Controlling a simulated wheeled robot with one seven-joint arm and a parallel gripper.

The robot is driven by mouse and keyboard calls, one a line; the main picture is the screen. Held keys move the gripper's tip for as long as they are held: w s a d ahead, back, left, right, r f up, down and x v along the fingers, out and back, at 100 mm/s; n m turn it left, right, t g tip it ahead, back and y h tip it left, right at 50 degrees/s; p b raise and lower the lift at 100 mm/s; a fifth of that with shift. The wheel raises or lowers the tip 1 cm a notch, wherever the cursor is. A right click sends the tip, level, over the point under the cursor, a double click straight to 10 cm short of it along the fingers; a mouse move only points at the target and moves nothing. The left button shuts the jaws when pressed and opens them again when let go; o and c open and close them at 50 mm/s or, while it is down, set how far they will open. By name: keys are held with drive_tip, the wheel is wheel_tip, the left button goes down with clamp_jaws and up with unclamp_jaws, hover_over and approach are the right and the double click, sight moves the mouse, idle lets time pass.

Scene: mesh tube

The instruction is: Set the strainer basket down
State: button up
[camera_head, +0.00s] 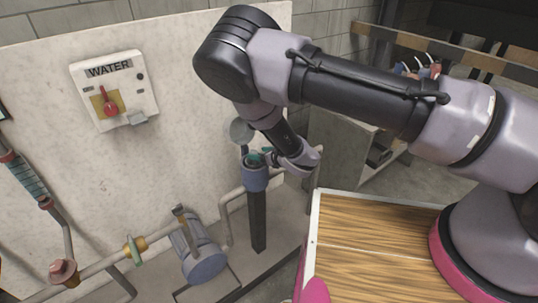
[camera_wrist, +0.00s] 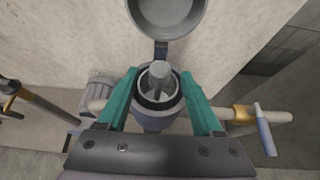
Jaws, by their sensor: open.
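My gripper (camera_wrist: 159,78) is open, its two teal fingers on either side of the top of an upright blue-grey housing. In the head view my gripper (camera_head: 262,156) is over the same housing (camera_head: 256,179), which stands on a dark post. In the wrist view the housing (camera_wrist: 155,121) has a round open mouth with a black ring. A grey piece with a round knob, which looks like the strainer basket (camera_wrist: 160,75), sits in that mouth between the fingers. Its mesh is hidden. I cannot tell whether the fingers touch anything.
A round grey lid (camera_wrist: 166,14) stands open behind the mouth, close to the wall. Pipes run on both sides, with a blue-handled valve (camera_wrist: 264,130) at right. A wood-topped table (camera_head: 375,262) is at front right. A WATER switch box (camera_head: 113,90) is on the wall.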

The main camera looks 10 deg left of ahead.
drive_tip(key=v, duration=1)
drive_tip(key=shift+r, duration=0.1)
drive_tip(key=w+d+r+m+t+h, duration=0.1)
drive_tip(key=w+d+r+m+h, duration=0.2)
drive_tip(key=w+d+r+m, duration=0.5)
drive_tip(key=w+d+r+m+t+h, duration=0.1)
drive_tip(key=w+d+r+m+h, duration=0.25)
drive_tip(key=r+m, duration=0.75)
drive_tip(key=d+r+m+g, duration=0.1)
drive_tip(key=d+r+m, duration=0.7)
drive_tip(key=m, duration=0.3)
drive_tip(key=s+d+r+m+g, duration=0.1)
drive_tip(key=s+d+r+m, duration=1.1)
drive_tip(key=d+r+m, duration=0.4)
drive_tip(key=s+d+r+m, duration=0.1)
drive_tip(key=s+r+m, duration=0.3)
drive_tip(key=s, duration=0.6)
drive_tip(key=shift+s+d+g+h, duration=0.25)
drive_tip(key=shift+s+g+h, duration=0.1)
drive_tip(key=shift+g+h, duration=0.1)
drive_tip(key=shift+r, duration=0.1)
